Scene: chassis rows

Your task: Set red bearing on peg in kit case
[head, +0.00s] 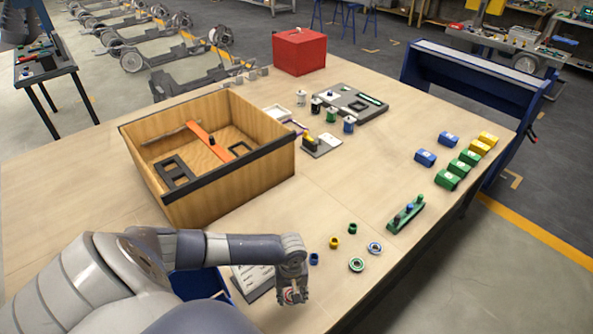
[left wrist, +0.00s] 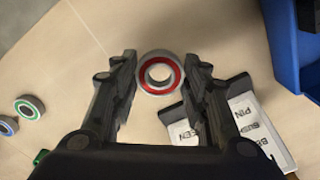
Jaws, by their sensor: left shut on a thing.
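My left gripper (head: 292,296) is over the front edge area of the table and is shut on the red bearing (head: 291,296). In the left wrist view the bearing (left wrist: 160,73), a silver ring with a red band, sits between the two fingertips (left wrist: 160,75). A wooden box (head: 240,175) with dark-edged rims stands left of centre. Inside it are dark frames, an orange strip and a small dark upright piece (head: 211,140) that may be a peg. I cannot tell for sure which container is the kit case. My right gripper is not in view.
A labelled grey holder (left wrist: 240,110) lies beside the gripper, near a blue bin (left wrist: 290,50). Loose green (head: 356,265) and blue (head: 375,248) bearings and small bushings lie to the right. A green peg strip (head: 406,214) and a grey tray (head: 370,112) stand farther back.

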